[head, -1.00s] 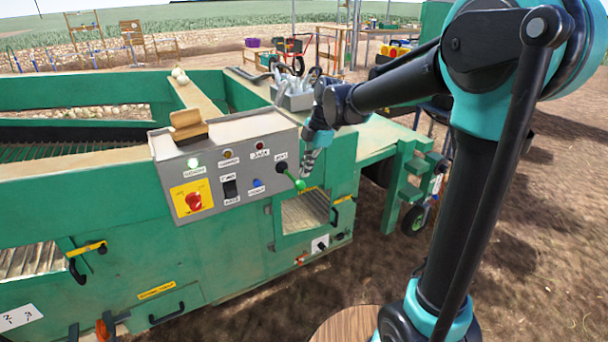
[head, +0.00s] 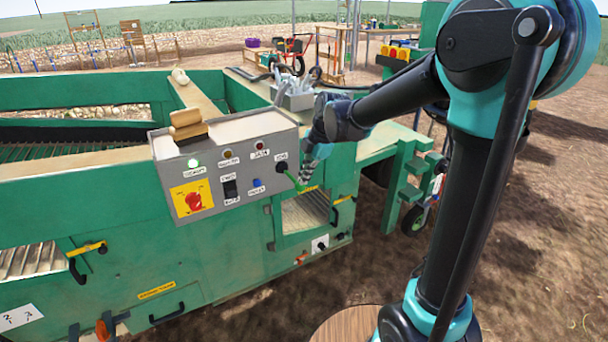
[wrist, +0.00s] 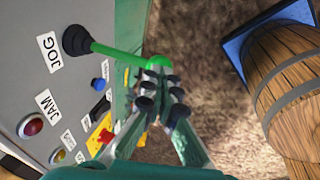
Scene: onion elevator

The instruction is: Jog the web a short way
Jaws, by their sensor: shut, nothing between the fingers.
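The jog lever (head: 289,176) is a green rod with a round knob, coming out of a black boot under the JOG label on the grey control panel (head: 233,146). In the wrist view the lever (wrist: 118,52) points from the boot towards my fingertips. My gripper (wrist: 161,92) is shut and empty, its dark fingertips right at the green knob (wrist: 158,63). I cannot tell whether they touch it. In the head view my gripper (head: 306,176) is beside the knob and partly covers it.
The panel also carries a red stop knob (head: 193,201) on yellow, a black switch (head: 230,189), a blue button (head: 257,183) and a lit green lamp (head: 193,163). A wooden barrel (wrist: 285,75) shows right in the wrist view. Open dirt lies right of the green machine (head: 225,250).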

